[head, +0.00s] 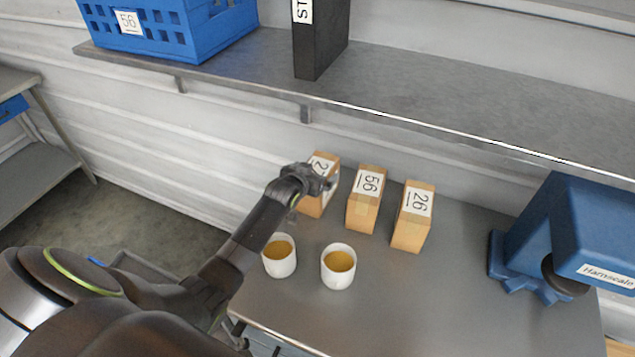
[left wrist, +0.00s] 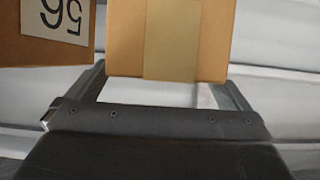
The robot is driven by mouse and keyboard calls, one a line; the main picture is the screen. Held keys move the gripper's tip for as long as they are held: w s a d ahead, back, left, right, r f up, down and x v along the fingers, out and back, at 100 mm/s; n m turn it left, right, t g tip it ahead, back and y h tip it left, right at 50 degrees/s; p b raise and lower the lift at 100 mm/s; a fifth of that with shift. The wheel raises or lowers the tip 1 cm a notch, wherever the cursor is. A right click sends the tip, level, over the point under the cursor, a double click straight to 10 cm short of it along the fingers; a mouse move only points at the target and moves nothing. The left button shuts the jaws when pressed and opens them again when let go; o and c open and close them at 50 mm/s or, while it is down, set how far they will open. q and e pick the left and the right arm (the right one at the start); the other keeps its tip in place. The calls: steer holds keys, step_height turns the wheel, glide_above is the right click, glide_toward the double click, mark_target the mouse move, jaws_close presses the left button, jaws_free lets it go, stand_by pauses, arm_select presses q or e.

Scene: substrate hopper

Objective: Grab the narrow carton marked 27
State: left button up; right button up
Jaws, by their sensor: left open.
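The leftmost narrow carton (head: 312,205) stands upright on the grey table; its top label shows a 2, and the rest is hidden behind my left gripper (head: 320,183). In the left wrist view this tan carton (left wrist: 125,38) with its tape strip appears ahead of the palm, between the two finger sides. My left gripper (left wrist: 168,82) is open and at the carton's top; I cannot tell whether it touches. A carton marked 56 (head: 360,213) stands just right, and it also shows in the left wrist view (left wrist: 25,50). My right gripper is not in view.
A carton marked 26 (head: 409,236) stands farther right. Two white cups (head: 280,267) (head: 338,275) stand in front of the cartons. A blue machine (head: 575,235) is at right. A shelf (head: 430,95) above the back holds a blue crate (head: 215,35) and a dark binder (head: 322,45).

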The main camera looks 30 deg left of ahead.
arm_select(q)
steer(key=shift+w+f, duration=0.2)
steer(key=shift+w, duration=0.15)
steer(key=c, duration=1.7)
steer(key=shift+r, duration=0.1)
steer(key=shift+c, duration=0.7)
